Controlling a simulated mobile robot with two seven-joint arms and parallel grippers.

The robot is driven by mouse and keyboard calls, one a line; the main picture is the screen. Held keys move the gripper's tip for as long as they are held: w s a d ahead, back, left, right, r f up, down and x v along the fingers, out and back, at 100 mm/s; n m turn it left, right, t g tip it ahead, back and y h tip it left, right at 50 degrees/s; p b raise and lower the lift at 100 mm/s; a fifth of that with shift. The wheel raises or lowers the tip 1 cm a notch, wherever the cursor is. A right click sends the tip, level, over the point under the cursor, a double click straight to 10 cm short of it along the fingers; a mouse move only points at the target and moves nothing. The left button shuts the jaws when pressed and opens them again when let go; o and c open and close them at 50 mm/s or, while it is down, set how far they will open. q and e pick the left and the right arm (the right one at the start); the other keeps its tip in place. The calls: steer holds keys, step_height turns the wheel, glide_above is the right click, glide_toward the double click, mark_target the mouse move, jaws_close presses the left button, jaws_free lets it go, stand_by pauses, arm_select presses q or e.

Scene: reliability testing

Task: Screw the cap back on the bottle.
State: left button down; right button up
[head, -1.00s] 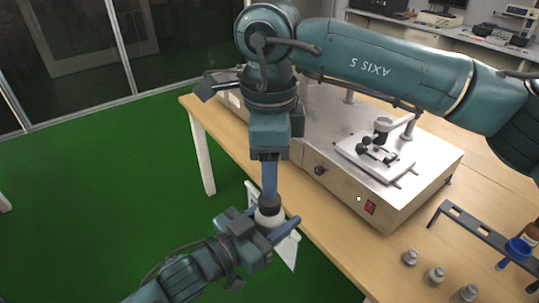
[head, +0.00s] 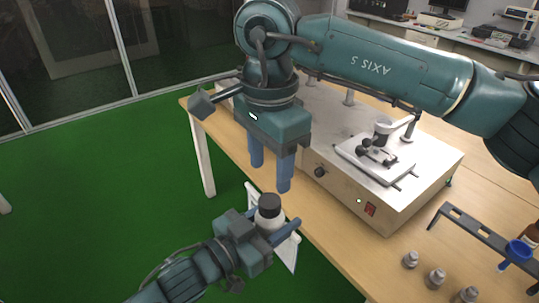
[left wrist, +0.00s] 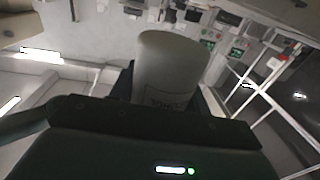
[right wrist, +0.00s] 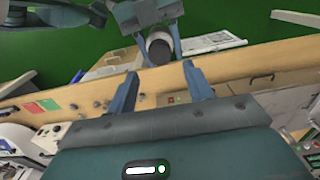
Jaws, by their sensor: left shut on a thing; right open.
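A white bottle (head: 267,220) is held upright in my left gripper (head: 270,229), which is shut on it. A dark cap (head: 270,204) sits on the bottle's top; I cannot tell how tight it is. My right gripper (head: 272,176) is open and empty just above the cap, its blue fingers apart and pointing down. In the right wrist view, the cap (right wrist: 160,51) lies beyond and between my right fingertips (right wrist: 160,78), apart from them. In the left wrist view, the pale bottle (left wrist: 168,68) rises from my left gripper, and its cap is hidden.
The wooden table (head: 337,243) carries a large metal-topped device (head: 335,187) behind and right of the grippers. A white sheet-like thing (head: 290,256) is behind my left gripper.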

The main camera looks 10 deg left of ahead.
mark_target(270, 200)
step_height(270, 200, down, 7)
steer(key=shift+r, duration=0.1)
stand_by(0.4)
steer(key=c, duration=1)
steer(key=o, duration=1.2)
step_height(270, 200, up, 12)
